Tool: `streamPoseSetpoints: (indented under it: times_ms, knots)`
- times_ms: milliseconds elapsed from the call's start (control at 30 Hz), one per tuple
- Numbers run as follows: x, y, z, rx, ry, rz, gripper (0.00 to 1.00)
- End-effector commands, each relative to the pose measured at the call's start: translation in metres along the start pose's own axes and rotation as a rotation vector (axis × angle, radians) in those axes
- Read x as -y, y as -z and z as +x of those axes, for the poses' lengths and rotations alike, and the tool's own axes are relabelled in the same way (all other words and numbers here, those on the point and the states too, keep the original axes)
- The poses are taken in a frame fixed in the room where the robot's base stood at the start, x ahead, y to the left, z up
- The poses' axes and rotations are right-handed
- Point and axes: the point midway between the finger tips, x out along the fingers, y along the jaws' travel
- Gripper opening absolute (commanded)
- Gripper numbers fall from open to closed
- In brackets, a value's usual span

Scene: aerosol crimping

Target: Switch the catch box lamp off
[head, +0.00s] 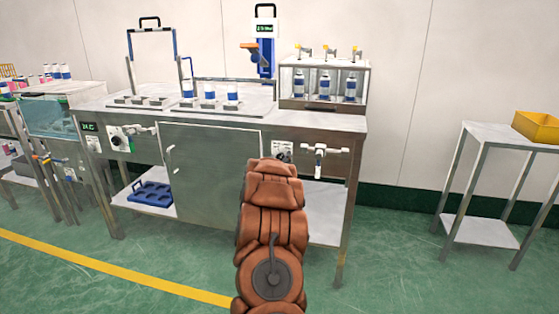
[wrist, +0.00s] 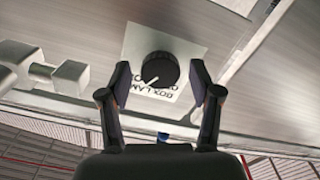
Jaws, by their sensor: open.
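The lamp knob (wrist: 162,72) is round and black with a white pointer line. In the wrist view its pointer aims to the lower left. It sits on a white plate (wrist: 190,48) whose upside-down lettering reads "BOX LAM…", partly covered. My gripper (wrist: 160,76) is open, with one finger on each side of the knob in the picture and a gap on both sides. I cannot tell how deep the fingertips reach. In the head view my arm ends at the bench front and hides the gripper. A white plate (head: 282,149) shows just above the arm.
A white T-shaped handle (head: 319,158) sits right of my arm on the steel bench (head: 230,138); it shows at left in the wrist view (wrist: 66,76). A clear case (head: 325,66) with blue-and-white cans stands above. A side table (head: 478,231) with a yellow bin (head: 537,126) is at right.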

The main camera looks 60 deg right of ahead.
Motion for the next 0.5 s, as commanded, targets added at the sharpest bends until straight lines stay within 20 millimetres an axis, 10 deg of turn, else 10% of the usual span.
streamPoseSetpoints:
  times_ms: [167, 500]
  knots:
    - [0.0003, -0.0003, -0.0003, 0.001, 0.001, 0.0, 0.61]
    - [0.0005, -0.0007, -0.0005, 0.001, 0.001, 0.0, 0.26]
